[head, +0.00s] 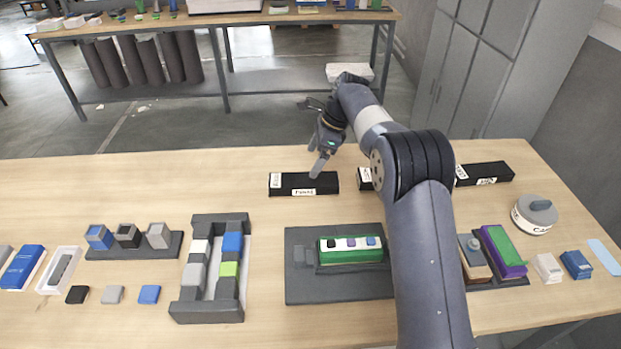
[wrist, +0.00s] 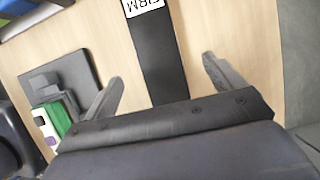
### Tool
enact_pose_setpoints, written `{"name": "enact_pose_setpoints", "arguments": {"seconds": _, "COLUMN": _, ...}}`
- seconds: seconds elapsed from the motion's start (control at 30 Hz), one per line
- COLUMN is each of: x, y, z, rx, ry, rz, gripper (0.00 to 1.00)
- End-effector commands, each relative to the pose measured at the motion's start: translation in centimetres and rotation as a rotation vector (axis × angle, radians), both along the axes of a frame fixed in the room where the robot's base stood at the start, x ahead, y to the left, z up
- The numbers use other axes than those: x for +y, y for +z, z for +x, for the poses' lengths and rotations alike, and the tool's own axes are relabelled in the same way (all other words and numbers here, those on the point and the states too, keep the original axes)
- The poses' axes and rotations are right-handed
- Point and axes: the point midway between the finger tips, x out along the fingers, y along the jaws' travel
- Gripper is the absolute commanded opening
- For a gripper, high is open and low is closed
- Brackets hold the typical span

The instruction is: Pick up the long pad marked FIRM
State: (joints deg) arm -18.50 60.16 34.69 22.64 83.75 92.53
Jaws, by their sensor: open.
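A long black pad (head: 322,181) lies on the wooden table in the head view, with white labels on its left end and front. In the wrist view the long black pad (wrist: 158,55) runs between my fingers, and its white label (wrist: 142,5) reads FIRM, cut by the top edge. My gripper (head: 315,162) is open and empty over the pad, its fingers one on each side of it in the wrist view (wrist: 162,70). I cannot tell the exact height gap. The pad's near end is hidden behind the gripper body in the wrist view.
A second black pad (head: 365,179) is partly hidden by my arm, and a third (head: 490,173) lies right. A grey plate (head: 300,290) with a green block (head: 350,256) stands in front. The table left of the pads is clear.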

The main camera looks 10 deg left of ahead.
Motion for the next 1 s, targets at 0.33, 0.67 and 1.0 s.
{"name": "enact_pose_setpoints", "arguments": {"seconds": 0.33, "x": 1.4, "y": -3.9, "z": -0.5, "rx": 0.0, "ry": 0.002, "rz": -0.001, "gripper": 0.89}}
{"name": "enact_pose_setpoints", "arguments": {"seconds": 0.67, "x": 2.7, "y": -8.0, "z": -1.1, "rx": 0.002, "ry": 0.002, "rz": -0.003, "gripper": 0.89}}
{"name": "enact_pose_setpoints", "arguments": {"seconds": 1.0, "x": 2.9, "y": -8.7, "z": -1.1, "rx": -0.002, "ry": 0.001, "rz": -0.001, "gripper": 0.88}}
